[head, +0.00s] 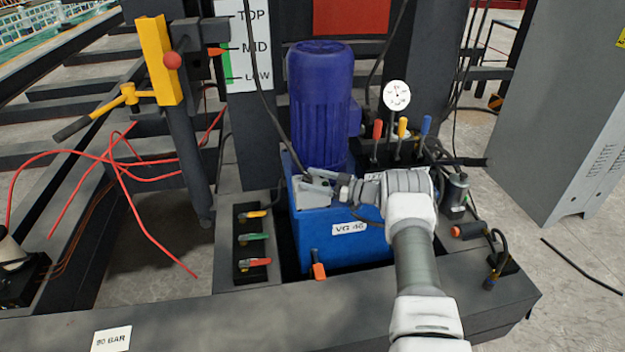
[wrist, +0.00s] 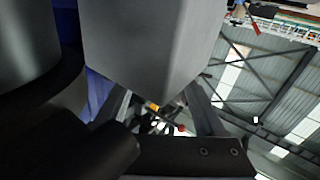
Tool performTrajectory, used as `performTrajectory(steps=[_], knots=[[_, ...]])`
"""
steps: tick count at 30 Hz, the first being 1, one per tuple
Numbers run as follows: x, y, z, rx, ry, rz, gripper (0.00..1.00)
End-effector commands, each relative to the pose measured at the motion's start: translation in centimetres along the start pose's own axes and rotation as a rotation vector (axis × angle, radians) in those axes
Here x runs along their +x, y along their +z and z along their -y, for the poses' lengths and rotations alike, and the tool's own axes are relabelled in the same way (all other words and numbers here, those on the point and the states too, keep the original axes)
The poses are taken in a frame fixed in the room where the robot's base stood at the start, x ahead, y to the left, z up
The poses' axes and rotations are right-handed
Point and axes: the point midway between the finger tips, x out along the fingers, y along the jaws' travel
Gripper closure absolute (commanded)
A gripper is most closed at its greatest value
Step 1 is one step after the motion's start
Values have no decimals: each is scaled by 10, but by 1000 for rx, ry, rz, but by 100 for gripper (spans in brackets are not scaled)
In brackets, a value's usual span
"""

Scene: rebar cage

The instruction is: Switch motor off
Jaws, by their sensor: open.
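The motor (head: 320,100) is a dark blue ribbed cylinder standing upright on a blue tank (head: 345,245) labelled "VG 46". A small grey box (head: 310,200) sits at the tank's upper left, just in front of the motor's foot. My gripper (head: 322,181) is open, reaches in from the right and is at this box; I cannot tell if it touches. In the wrist view a large grey block (wrist: 150,50), probably this box, fills the upper middle close to the camera. Dark gripper parts cover the left and bottom. No switch or button on the box is visible.
Red, yellow and blue levers (head: 402,130) and a round gauge (head: 396,96) stand behind my arm. A panel with coloured handles (head: 252,240) is left of the tank. A yellow post (head: 158,60) and red cables are farther left; a grey cabinet (head: 560,110) is right.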

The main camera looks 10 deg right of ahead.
Motion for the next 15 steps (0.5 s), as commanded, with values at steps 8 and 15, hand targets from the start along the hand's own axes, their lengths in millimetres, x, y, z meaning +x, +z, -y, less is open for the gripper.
performTrajectory(steps=[8,15], knots=[[-14,-2,-1,0,3,1,28],[-67,-3,-1,1,4,2,28]])
